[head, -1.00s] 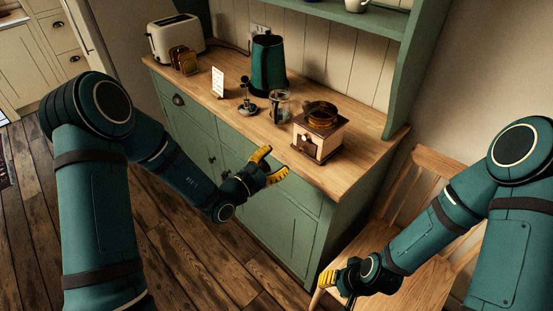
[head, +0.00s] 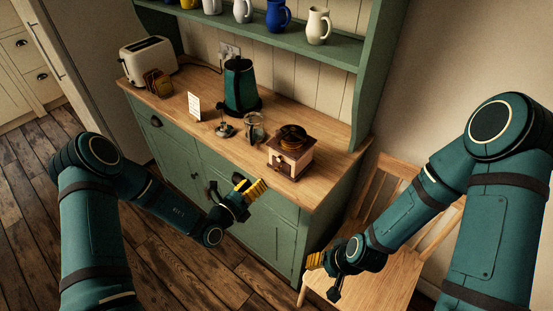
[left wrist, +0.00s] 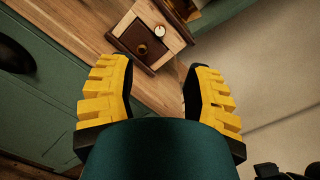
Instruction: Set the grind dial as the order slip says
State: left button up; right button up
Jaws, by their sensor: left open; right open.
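The coffee grinder (head: 290,157), a pale wooden box with dark trim and a brown top, stands near the counter's front right. The left wrist view shows its drawer with a brass knob (left wrist: 142,48) and a small white round dial (left wrist: 159,31) above it; the dial's setting is too small to read. The order slip (head: 194,106) stands upright on the counter, its writing unreadable. My left gripper (head: 250,187) is open and empty, in front of the counter edge, lower left of the grinder; its yellow fingers (left wrist: 157,86) point toward the grinder. My right gripper (head: 323,272) is open by the chair.
A green kettle (head: 239,86), a glass jar (head: 254,129) and a small metal item (head: 225,128) stand left of the grinder. A toaster (head: 147,57) is at the far left. A shelf with mugs (head: 317,26) hangs above. A wooden chair (head: 385,275) stands right of the cabinet.

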aim_at(278, 160)
pick_arm(q)
jog(key=x, duration=1.2)
jog(key=shift+w, duration=0.1)
jog(key=shift+o, duration=0.2)
jog(key=shift+r, duration=0.1)
grip_shut()
